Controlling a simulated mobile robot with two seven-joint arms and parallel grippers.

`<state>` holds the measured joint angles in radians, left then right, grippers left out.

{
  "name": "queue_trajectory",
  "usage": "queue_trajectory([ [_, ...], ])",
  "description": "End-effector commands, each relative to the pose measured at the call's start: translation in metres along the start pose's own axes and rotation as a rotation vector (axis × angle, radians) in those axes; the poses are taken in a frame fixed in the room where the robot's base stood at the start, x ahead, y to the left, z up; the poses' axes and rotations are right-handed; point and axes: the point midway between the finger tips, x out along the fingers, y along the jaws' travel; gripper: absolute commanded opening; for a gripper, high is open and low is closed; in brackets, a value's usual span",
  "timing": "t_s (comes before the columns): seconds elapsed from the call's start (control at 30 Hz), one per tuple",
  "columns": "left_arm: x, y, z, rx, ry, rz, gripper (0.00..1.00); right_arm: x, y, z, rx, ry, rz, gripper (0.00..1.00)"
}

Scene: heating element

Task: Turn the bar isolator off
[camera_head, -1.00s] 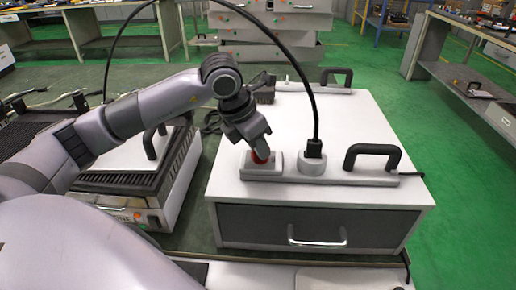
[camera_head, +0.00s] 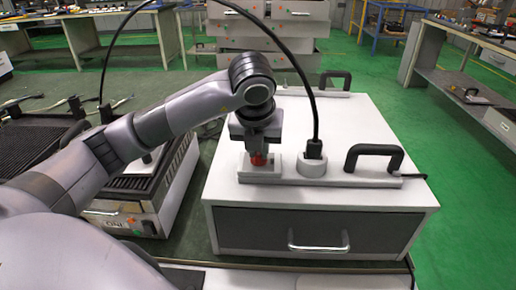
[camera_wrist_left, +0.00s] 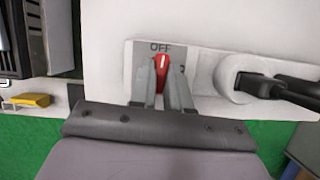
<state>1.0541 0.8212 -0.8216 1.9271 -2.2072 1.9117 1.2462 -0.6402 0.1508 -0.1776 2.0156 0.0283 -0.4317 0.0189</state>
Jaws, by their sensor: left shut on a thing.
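The bar isolator is a grey bar (camera_head: 350,181) on the front edge of the white cabinet top, with a red knob (camera_head: 257,160) at its left end. In the left wrist view the red knob (camera_wrist_left: 160,68) sits below the printed word OFF (camera_wrist_left: 160,47), with a white line on its face pointing up towards it. My left gripper (camera_head: 258,152) is over the knob from above, its fingers on either side of it. In the left wrist view the left gripper (camera_wrist_left: 160,85) is shut on the knob. My right gripper is not in view.
A black plug (camera_head: 313,150) with a cable rising from it stands in the round socket (camera_head: 313,168) right of the knob. A black handle (camera_head: 373,156) stands further right. A grill-like appliance (camera_head: 130,215) is left of the cabinet. The cabinet top (camera_head: 350,120) behind is mostly clear.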

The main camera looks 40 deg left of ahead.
Motion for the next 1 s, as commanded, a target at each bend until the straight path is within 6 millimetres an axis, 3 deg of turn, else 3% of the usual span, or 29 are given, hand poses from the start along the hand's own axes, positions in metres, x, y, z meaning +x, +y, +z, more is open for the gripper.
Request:
queue_trajectory([
  [0.73, -0.0004, -0.0004, 0.0006, -0.081, -0.001, 0.033, 0.0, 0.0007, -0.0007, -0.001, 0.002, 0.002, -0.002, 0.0],
  [0.77, -0.0004, -0.0004, 0.0006, -0.081, -0.001, 0.033, 0.23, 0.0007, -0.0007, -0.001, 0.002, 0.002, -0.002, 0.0],
  [0.8, -0.0003, -0.0004, 0.0006, -0.081, -0.001, 0.033, 0.36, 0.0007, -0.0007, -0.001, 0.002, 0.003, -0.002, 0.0],
  [0.83, -0.0003, -0.0004, 0.0006, -0.081, -0.001, 0.033, 0.43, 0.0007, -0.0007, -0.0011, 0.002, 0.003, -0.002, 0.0],
  [1.0, -0.0002, -0.0004, 0.0004, -0.08, -0.001, 0.033, 0.43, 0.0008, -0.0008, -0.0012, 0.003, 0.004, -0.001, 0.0],
])
